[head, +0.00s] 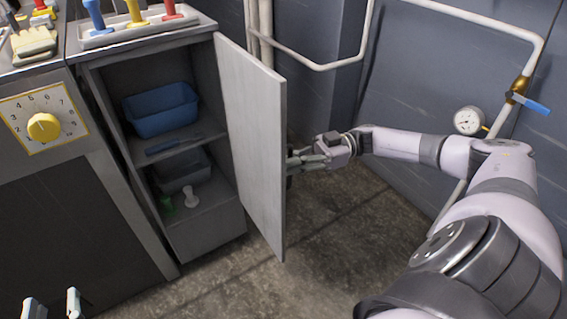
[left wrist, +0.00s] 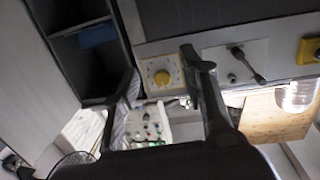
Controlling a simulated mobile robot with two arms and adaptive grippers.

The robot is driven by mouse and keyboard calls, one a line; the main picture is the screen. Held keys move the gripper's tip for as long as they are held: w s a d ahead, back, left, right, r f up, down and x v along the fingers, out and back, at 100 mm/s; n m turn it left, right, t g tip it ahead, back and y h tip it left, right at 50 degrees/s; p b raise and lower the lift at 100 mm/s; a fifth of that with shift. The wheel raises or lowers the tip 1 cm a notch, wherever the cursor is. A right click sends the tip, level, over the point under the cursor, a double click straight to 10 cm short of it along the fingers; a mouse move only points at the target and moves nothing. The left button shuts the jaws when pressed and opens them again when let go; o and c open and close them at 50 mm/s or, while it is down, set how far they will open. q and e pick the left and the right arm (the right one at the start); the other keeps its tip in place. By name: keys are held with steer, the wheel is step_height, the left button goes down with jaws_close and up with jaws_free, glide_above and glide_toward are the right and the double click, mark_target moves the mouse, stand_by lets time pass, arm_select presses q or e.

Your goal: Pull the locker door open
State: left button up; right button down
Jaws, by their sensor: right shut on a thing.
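The grey locker door (head: 252,140) stands wide open in the head view, swung out to the right of the locker (head: 205,230). My right gripper (head: 296,162) is at the door's outer face, near its free edge. It is shut on the door handle, which is mostly hidden by the door edge and the fingers. My left gripper (head: 52,304) is at the bottom left corner of the head view, well away from the door. Its fingers are apart and empty, as the left wrist view (left wrist: 165,100) also shows.
Inside the locker are a blue bin (head: 160,110) on the upper shelf, and a dark bin (head: 183,172) and a white object (head: 190,197) below. A panel with a yellow dial (head: 43,127) stands left. Wall pipes and a gauge (head: 468,120) are near my right arm.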

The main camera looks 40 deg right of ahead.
arm_select(q)
steer(key=shift+w+d+r+t+h, duration=0.1)
steer(key=shift+d+r+t+h, duration=0.25)
steer(key=shift+r, duration=0.3)
steer(key=shift+d+r+t+h, duration=0.1)
steer(key=shift+r+t, duration=0.35)
steer(key=shift+r, duration=0.2)
arm_select(e)
steer(key=shift+d, duration=0.8)
steer(key=c, duration=1.7)
jaws_free()
arm_select(q)
steer(key=shift+f, duration=0.1)
arm_select(e)
steer(key=v, duration=1.2)
